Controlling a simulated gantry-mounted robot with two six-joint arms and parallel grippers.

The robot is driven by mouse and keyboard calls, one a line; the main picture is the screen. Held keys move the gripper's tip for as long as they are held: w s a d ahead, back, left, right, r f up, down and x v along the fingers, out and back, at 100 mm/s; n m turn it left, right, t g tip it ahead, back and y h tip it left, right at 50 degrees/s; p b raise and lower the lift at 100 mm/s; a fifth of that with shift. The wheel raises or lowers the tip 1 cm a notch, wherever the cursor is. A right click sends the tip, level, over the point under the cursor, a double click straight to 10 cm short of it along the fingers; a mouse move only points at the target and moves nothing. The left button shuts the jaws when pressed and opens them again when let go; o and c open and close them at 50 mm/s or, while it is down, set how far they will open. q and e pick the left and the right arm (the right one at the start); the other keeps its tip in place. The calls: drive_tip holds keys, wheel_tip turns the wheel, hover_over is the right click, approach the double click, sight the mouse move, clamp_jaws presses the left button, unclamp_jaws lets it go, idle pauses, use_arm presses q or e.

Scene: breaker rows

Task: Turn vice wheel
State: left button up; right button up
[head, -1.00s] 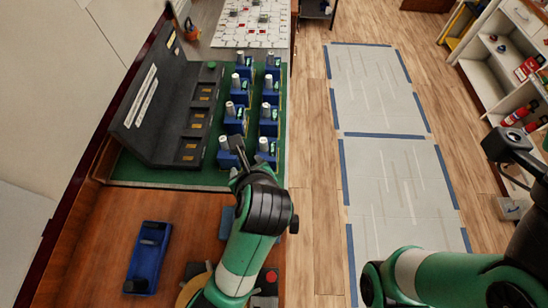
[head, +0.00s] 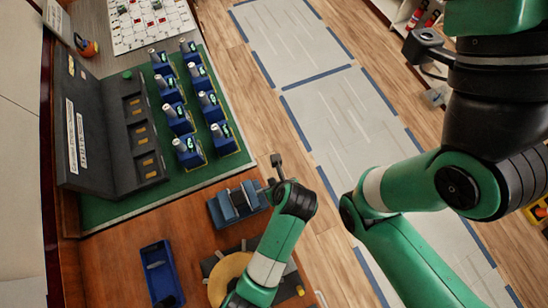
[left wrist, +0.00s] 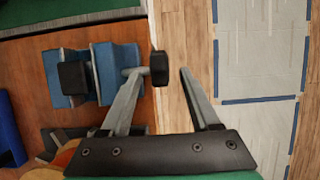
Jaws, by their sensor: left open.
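The blue vice (head: 236,204) sits on the brown wooden table near its right edge, with a dark block between its blue jaws. It also shows in the left wrist view (left wrist: 110,72). There its dark round wheel (left wrist: 159,68) on a short shaft lies between my left gripper's spread fingertips, nearer the left finger. Whether a finger touches the wheel cannot be told. My left gripper (head: 277,168) is open beside the vice, over the table's right edge. My right arm (head: 440,185) fills the right side; its gripper's state cannot be made out.
Two rows of blue breakers (head: 183,150) stand on a green mat (head: 130,208) behind the vice, next to a dark slotted panel (head: 97,135). A blue tray (head: 160,272) and a round tan piece (head: 228,275) lie in front. The floor to the right has taped pale sheets (head: 325,100).

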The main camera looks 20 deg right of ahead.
use_arm(q)
drive_tip(key=x, duration=0.4)
drive_tip(key=shift+c, duration=0.3)
clamp_jaws()
